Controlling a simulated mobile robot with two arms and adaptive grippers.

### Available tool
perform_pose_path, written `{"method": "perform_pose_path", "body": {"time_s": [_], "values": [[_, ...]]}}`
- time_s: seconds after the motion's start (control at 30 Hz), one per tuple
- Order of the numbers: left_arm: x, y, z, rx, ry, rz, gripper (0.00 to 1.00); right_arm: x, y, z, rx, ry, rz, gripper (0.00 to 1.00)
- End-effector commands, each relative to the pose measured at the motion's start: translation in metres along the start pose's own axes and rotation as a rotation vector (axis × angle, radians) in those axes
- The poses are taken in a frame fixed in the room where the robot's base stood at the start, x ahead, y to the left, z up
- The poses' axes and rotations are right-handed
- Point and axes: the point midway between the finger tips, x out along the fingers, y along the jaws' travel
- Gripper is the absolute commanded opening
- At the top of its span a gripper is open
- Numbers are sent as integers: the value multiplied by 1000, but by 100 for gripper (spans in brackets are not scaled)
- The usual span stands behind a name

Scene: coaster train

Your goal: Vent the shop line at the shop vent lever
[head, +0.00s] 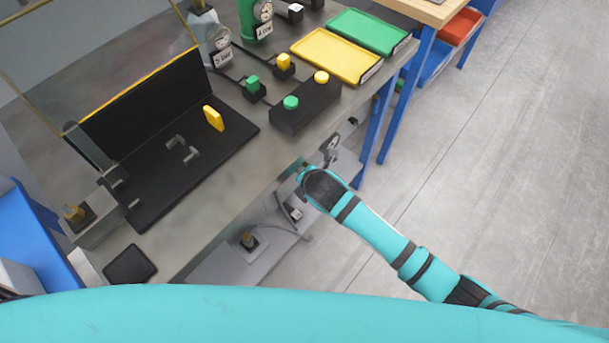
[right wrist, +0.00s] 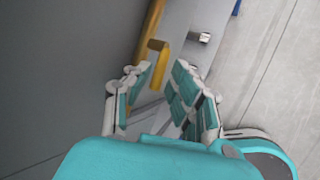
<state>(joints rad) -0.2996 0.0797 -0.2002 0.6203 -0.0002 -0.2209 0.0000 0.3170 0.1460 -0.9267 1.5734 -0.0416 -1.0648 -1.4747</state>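A yellow handle (right wrist: 160,62), bent at the top, shows in the right wrist view beside a yellow pipe (right wrist: 149,32). I cannot read any label that marks it as the shop vent lever. My right gripper (right wrist: 163,82) is open, with the handle just beyond and roughly between its fingertips; contact is not visible. In the head view my right arm (head: 385,238) reaches to the bench's front edge, and its fingers are not clearly visible there. My left gripper is not in view.
The workbench (head: 215,180) carries a black fixture (head: 175,170), a button box (head: 307,104), gauges, a yellow tray (head: 337,55) and a green tray (head: 366,32). A lower shelf (head: 232,266) holds fittings and a hose. The floor (head: 480,160) at right is clear.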

Motion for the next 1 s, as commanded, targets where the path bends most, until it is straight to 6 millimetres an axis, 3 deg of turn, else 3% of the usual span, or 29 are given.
{"method": "perform_pose_path", "body": {"time_s": [0.37, 0.57, 1.0], "values": [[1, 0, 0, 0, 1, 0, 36, 7, 0, 0, 0, 0, 1, 22], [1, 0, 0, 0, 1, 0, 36, 7, 0, 0, 0, 0, 0, 0], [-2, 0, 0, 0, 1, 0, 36, 8, -1, -2, -27, -38, 6, 0]]}}
